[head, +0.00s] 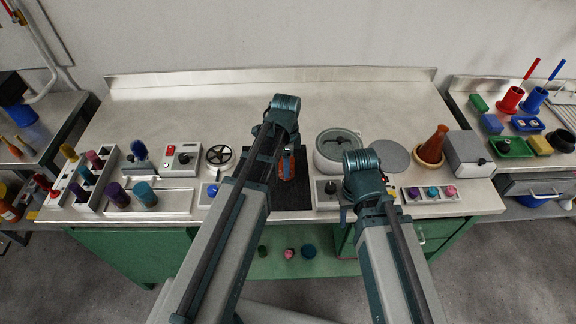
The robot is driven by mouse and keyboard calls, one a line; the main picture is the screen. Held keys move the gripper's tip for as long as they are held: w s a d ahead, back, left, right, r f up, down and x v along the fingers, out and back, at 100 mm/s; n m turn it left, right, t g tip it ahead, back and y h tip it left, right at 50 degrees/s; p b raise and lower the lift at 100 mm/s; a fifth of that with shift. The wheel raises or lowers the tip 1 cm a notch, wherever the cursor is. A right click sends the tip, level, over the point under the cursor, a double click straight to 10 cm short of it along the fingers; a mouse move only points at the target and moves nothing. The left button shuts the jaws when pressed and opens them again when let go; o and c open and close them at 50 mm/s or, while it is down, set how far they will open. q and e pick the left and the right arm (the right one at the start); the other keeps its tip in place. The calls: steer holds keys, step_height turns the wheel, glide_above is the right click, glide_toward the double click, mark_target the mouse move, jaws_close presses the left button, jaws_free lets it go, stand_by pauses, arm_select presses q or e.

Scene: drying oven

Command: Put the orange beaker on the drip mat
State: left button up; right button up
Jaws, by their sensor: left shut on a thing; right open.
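The orange beaker (288,168) shows beside my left wrist, near the middle of the metal worktop. My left gripper (287,154) is shut on it, and my wrist hides part of both. The dark drip mat (292,205) lies at the front middle of the worktop. The beaker appears over the back part of the mat; I cannot tell whether it touches it. My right gripper (346,210) is open, mostly hidden by its own wrist, near the front edge right of the mat.
A round grey pot (338,148) stands right of the mat, with a small control box (327,190) before it. A brown-orange cone (433,146) stands farther right. A handwheel (219,155) and racks of coloured pieces (90,182) are left. The back of the worktop is clear.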

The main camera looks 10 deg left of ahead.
arm_select(q)
steer(key=shift+f, duration=0.2)
steer(key=o, duration=1.3)
steer(key=shift+o, duration=0.2)
steer(key=shift+r, duration=0.15)
step_height(320, 180, up, 12)
steer(key=p, duration=1.2)
steer(key=s+d+n+y, duration=0.1)
steer(key=s+d+n, duration=0.9)
steer(key=s, duration=0.4)
steer(key=shift+s+r+n, duration=0.15)
steer(key=shift+s+n, duration=0.1)
steer(key=shift+n, duration=0.25)
